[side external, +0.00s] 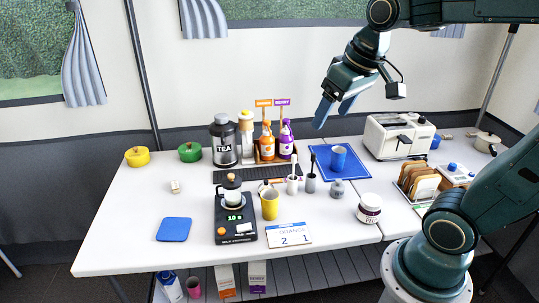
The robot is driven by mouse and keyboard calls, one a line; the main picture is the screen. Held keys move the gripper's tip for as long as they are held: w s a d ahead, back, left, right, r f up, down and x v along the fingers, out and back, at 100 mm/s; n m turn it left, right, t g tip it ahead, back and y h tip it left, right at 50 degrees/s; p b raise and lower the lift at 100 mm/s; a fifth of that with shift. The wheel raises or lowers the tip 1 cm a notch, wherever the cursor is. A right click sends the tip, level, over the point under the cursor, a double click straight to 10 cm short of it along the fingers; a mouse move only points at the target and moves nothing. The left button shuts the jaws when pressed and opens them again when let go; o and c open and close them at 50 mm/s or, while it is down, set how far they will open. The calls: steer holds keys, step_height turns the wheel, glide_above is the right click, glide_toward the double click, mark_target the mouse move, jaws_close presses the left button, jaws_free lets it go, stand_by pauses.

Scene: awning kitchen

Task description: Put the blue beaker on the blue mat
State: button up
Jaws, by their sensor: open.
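A blue beaker (338,157) stands upright on a larger blue tray-like rectangle (354,174) at the back right of the white table. A small square blue mat (174,229) lies flat and bare at the front left of the table. My gripper (331,119) is open and empty, pointing down in the air above the beaker in the picture. It is apart from the beaker; the exact gap in depth is hard to tell from this single view.
A scale with a jar (235,215), a yellow cup (269,204) and a calendar card (289,235) stand between beaker and mat. A toaster (398,135) is at right. Table around the mat is clear.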

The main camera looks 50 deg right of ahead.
steer(key=s+a+f+n+t, duration=0.1)
steer(key=s+a+f+n, duration=0.1)
steer(key=s+a, duration=0.3)
steer(key=shift+s+f+y, duration=0.35)
steer(key=shift+s+y, duration=0.05)
steer(key=shift+s, duration=1.3)
